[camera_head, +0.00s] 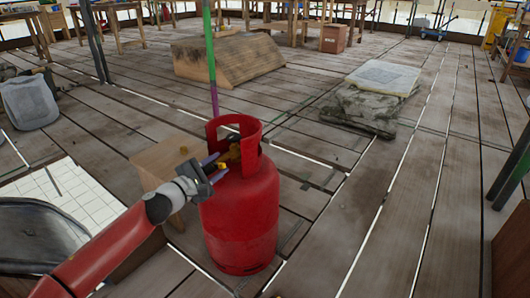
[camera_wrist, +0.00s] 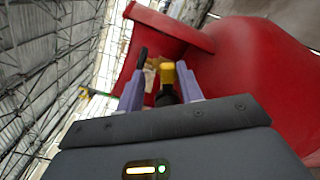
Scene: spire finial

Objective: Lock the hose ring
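A red gas cylinder (camera_head: 240,215) stands upright on the plank floor, with an open-sided collar around its top. Yellow-brass valve parts (camera_head: 233,153) sit inside the collar. My gripper (camera_head: 217,164) reaches in from the left at the collar opening. In the wrist view, its two purple fingers (camera_wrist: 161,80) stand apart, pointing into the collar. A black piece with a yellow end (camera_wrist: 167,76) shows between them, nearer the right finger, and a brassy part (camera_wrist: 151,76) lies behind. I cannot tell which piece is the hose ring, or whether a finger touches it.
A wooden box (camera_head: 158,165) stands close behind my gripper, left of the cylinder. A green and purple pole (camera_head: 209,55) rises behind the cylinder. A wooden ramp block (camera_head: 228,60) and a stacked slab (camera_head: 360,106) lie farther back.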

